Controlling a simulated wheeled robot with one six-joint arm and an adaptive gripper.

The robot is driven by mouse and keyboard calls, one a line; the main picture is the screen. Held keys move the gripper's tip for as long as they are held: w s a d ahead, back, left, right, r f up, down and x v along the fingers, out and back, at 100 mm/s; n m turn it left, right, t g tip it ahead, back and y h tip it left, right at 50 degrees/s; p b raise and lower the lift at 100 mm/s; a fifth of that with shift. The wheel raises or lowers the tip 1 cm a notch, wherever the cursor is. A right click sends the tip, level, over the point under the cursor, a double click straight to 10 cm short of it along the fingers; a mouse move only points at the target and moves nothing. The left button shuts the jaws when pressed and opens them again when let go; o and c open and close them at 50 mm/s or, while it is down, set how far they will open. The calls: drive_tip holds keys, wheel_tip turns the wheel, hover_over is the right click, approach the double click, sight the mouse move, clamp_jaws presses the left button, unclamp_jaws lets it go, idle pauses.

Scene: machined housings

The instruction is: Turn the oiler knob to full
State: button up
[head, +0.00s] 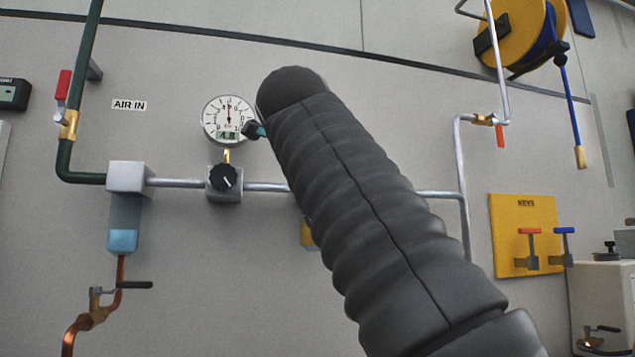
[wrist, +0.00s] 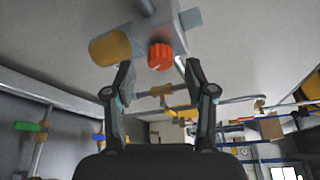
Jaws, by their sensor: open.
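The red-orange knob (wrist: 160,57) sits on a pale grey block (wrist: 130,22) in the wrist view. I take it to be the oiler knob, with an amber bowl (wrist: 110,48) beside it. A faint light mark shows on the knob; I cannot read its setting. My gripper (wrist: 160,76) is open, one finger to each side below the knob in the picture, with no visible contact. In the head view my dark arm covers the knob, and only a bit of the amber bowl (head: 308,234) shows at its left edge. A finger of my gripper (head: 255,130) shows beside the gauge.
A dial gauge (head: 229,118) reading 4.8 and a black knob (head: 223,177) are left of my arm. A blue-bottomed bowl (head: 124,235) hangs further left. Pipes run along the wall.

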drive_tip(key=s+r, duration=0.1)
drive_tip(key=s, duration=0.8)
drive_tip(key=shift+s+a+r, duration=0.15)
drive_tip(key=shift+a+r, duration=0.05)
drive_tip(key=shift+a, duration=0.2)
